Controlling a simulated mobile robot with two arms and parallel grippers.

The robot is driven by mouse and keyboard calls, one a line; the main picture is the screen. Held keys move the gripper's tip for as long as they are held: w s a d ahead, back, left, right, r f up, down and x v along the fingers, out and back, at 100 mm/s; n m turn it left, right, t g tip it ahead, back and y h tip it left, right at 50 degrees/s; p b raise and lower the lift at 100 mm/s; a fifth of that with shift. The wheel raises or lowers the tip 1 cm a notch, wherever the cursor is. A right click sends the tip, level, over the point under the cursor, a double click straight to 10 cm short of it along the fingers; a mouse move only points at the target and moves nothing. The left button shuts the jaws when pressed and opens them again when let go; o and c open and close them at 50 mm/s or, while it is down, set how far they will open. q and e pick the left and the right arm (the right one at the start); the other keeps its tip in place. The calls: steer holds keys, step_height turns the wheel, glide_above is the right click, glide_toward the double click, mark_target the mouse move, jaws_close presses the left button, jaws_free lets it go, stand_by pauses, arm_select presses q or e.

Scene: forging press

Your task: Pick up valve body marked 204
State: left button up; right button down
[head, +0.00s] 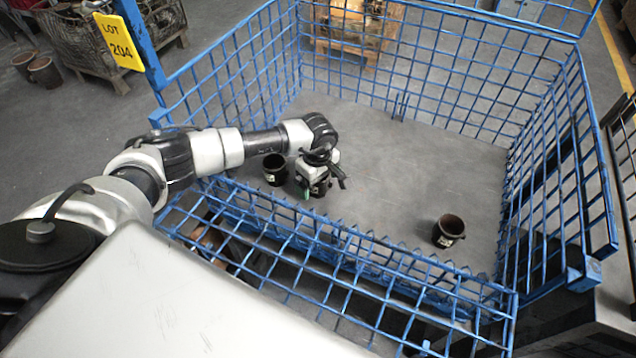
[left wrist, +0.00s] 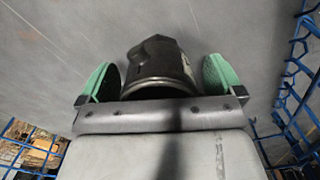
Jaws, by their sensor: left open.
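Several dark cylindrical valve bodies stand on the grey floor of a blue wire cage (head: 400,135). My left gripper (head: 314,188) reaches down over one valve body (head: 321,188), which it partly hides. In the left wrist view that valve body (left wrist: 158,62) sits between the two green finger pads, with a narrow gap on each side. The left gripper is open. A second valve body (head: 275,170) stands close to the left of the gripper, and a third (head: 449,231) stands apart at the right. Their small labels are too small to read. My right gripper is not in view.
A yellow sign (head: 118,41) reading "LOT 204" hangs at the cage's left post. The cage's near mesh wall (head: 340,245) lies lower, below my arm. The cage floor is clear toward the back and between the gripper and the right-hand body. Rusty pots (head: 44,72) stand outside, left.

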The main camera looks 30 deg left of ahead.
arm_select(q)
steer(key=shift+f, duration=0.35)
steer(key=shift+c, duration=0.4)
steer(key=shift+r, duration=0.1)
steer(key=c, duration=1.2)
